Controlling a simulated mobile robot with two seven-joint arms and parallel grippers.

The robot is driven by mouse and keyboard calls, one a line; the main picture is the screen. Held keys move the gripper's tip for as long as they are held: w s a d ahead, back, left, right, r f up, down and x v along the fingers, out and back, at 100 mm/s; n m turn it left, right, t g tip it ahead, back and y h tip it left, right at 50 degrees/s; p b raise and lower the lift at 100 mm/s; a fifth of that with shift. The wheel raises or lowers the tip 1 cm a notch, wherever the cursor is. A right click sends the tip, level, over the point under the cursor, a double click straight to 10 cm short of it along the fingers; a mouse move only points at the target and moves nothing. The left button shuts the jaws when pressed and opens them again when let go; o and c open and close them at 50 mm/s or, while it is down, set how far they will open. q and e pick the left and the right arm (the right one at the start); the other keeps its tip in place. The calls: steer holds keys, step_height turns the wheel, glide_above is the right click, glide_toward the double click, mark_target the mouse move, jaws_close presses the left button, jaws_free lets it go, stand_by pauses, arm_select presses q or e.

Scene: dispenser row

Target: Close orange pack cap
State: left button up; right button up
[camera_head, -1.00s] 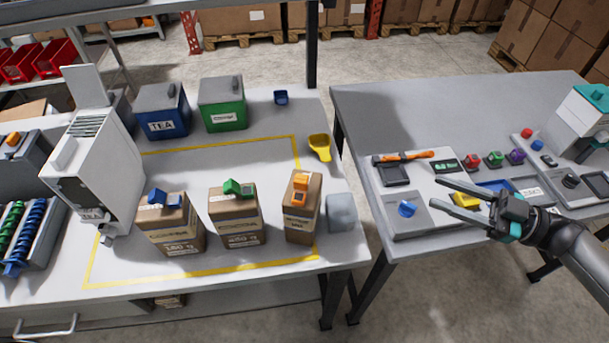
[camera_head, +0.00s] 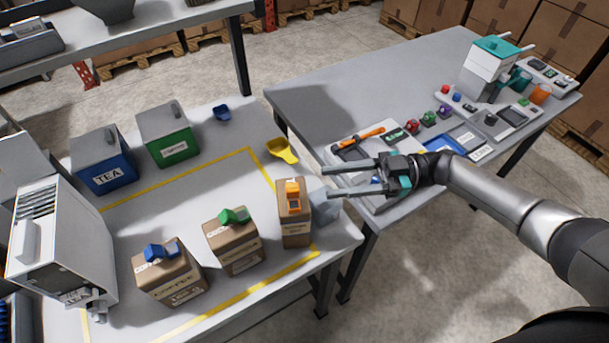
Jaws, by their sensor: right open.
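The orange cap (camera_head: 292,191) sits on top of the brown pack (camera_head: 294,228) at the right end of a row of brown packs on the white table. From here the cap looks raised at its back; its exact lid position is too small to tell. My right gripper (camera_head: 326,181) comes in from the right, open and empty. Its two fingers point left toward the orange-capped pack, with a gap between fingertips and cap. My left gripper is not in view.
The green-capped pack (camera_head: 234,240) and blue-capped pack (camera_head: 169,270) stand to the left. A pale translucent block (camera_head: 325,206) stands right beside the orange-capped pack. A yellow scoop (camera_head: 282,150) lies behind. The grey table (camera_head: 330,98) holds small parts under my right arm.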

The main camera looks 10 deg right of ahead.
mark_target(306, 196)
steer(key=a, duration=0.2)
steer(key=a+p, duration=0.1)
steer(key=a, duration=0.3)
steer(key=shift+w+a, duration=0.15)
steer(key=shift+w, duration=0.1)
steer(key=shift+c, duration=0.2)
jaws_close()
